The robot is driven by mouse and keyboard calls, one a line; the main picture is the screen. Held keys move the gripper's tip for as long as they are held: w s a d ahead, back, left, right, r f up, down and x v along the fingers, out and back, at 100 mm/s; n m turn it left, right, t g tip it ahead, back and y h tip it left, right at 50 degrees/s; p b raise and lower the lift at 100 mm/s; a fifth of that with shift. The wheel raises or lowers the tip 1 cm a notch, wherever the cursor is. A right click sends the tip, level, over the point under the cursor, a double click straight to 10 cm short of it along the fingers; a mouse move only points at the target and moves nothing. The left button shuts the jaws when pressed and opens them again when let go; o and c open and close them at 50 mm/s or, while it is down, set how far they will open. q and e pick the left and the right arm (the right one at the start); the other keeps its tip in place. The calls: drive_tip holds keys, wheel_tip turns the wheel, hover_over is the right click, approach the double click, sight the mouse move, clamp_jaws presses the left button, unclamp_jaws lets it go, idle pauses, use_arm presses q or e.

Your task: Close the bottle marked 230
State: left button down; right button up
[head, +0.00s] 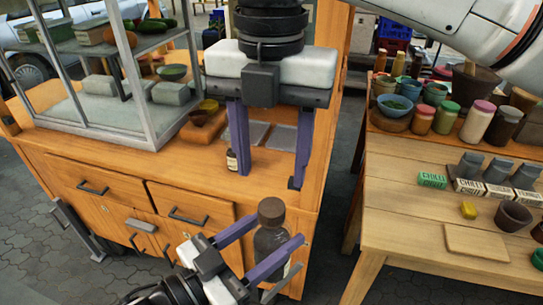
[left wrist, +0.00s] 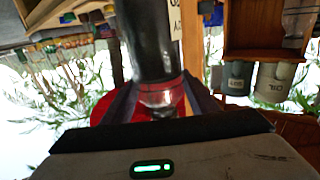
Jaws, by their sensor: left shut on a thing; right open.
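A dark bottle (head: 268,243) with a brown rounded top (head: 271,210) stands upright in front of the wooden cabinet. My left gripper (head: 275,234) is shut on its body from below. In the left wrist view the dark bottle (left wrist: 147,40) rises between the fingers (left wrist: 158,92), with part of a pale label at its right edge. I cannot read 230 on it. My right gripper (head: 270,178) points down, open and empty, above and behind the held bottle.
The wooden cabinet top (head: 190,143) carries a glass case (head: 100,115) at left and grey inset panels (head: 284,138).

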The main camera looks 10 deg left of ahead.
sight(271, 207)
drive_tip(key=shift+f, duration=4)
drive_tip(key=c, duration=1.1)
